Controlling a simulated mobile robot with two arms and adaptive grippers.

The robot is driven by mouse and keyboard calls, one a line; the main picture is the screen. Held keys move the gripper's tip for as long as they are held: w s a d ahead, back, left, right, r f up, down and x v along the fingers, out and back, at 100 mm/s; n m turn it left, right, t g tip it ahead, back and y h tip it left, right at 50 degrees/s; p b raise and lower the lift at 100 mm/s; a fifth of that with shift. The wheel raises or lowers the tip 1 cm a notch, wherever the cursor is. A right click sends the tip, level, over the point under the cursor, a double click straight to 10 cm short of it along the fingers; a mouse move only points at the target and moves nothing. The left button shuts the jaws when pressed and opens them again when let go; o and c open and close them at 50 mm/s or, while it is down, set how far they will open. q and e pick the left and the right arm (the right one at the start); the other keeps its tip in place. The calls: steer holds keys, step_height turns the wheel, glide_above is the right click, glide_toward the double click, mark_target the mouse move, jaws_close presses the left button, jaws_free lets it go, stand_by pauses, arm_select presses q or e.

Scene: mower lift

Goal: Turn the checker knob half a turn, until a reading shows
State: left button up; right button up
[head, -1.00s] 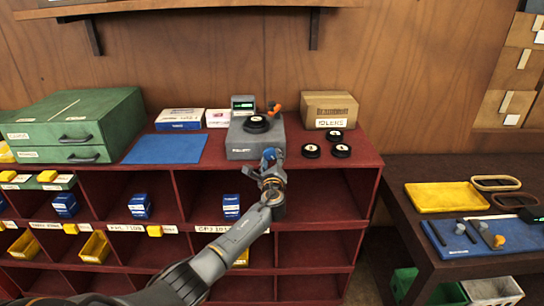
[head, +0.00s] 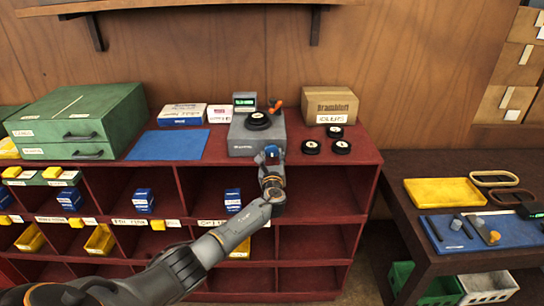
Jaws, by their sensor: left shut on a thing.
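The checker (head: 240,146) is a grey box on top of the red shelf unit. A round black disc (head: 257,121) with a pale centre sits on it, and a small screen (head: 244,99) at its back glows green; I cannot read its marks. My left gripper (head: 271,152) is at the right part of the checker's front face. It is shut on what appears to be the checker knob, which the fingers hide. My right gripper is not in view.
Several black discs (head: 341,147) and a cardboard box (head: 331,105) stand right of the checker. A blue mat (head: 167,145) and a green drawer cabinet (head: 112,106) are to its left. A dark table (head: 430,262) with a yellow tray (head: 443,192) stands at the right.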

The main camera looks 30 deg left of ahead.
arm_select(q)
steer(key=shift+w+a+r, duration=0.1)
steer(key=shift+a+r, duration=0.05)
steer(key=shift+r, duration=0.3)
steer(key=o, duration=1)
steer(key=shift+o, duration=0.8)
steer(key=shift+f, duration=0.35)
steer(key=v, duration=1.2)
steer(key=shift+f, duration=0.1)
